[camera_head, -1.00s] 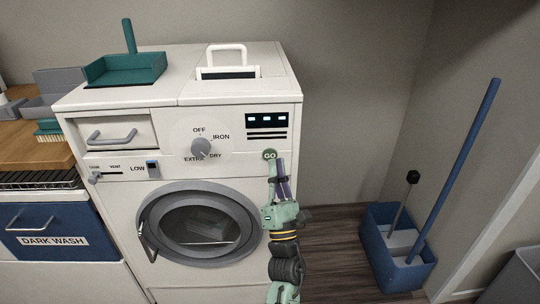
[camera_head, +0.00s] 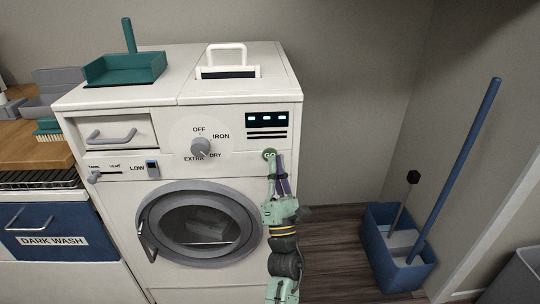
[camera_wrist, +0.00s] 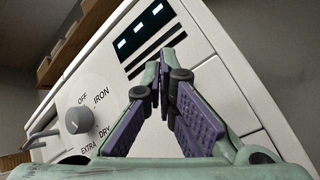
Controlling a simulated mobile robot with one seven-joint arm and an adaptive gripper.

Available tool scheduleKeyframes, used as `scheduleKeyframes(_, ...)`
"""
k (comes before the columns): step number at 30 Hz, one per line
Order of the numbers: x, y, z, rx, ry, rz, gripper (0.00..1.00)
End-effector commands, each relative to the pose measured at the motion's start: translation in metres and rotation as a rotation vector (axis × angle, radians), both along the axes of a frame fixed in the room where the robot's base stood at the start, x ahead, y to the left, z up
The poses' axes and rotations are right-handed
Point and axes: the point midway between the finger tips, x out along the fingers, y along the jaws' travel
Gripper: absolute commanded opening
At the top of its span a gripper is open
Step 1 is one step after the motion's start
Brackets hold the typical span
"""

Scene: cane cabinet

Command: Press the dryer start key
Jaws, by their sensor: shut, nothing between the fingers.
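The white dryer (camera_head: 120,220) stands in the middle of the head view, with its round door shut. Its green round GO key (camera_head: 269,153) sits on the front panel below the dark display (camera_head: 267,120). My gripper (camera_head: 272,160) is shut and empty, with its fingertips at the GO key and partly over it. I cannot tell whether they touch it. In the wrist view, the shut fingertips of my gripper (camera_wrist: 163,75) point at the panel below the display (camera_wrist: 144,30), and the key is hidden behind them.
The grey dial (camera_head: 201,147) with OFF, IRON, DRY and EXTRA marks is left of the key. A teal dustpan (camera_head: 125,70) lies on top of the dryer. A blue bucket (camera_head: 405,275) with a long handle stands on the floor at right.

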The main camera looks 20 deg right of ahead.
Motion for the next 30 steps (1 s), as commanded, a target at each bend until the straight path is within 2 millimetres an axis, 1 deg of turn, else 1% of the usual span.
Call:
scheduleKeyframes(17,0.0,0.0,-0.0002,0.0,0.0,0.0,0.0)
scheduleKeyframes(26,0.0078,-0.0023,-0.0006,0.0,-0.001,-0.001,0.0)
scheduleKeyframes(30,0.0082,-0.0024,0.0002,0.0,0.0,0.0,0.0)
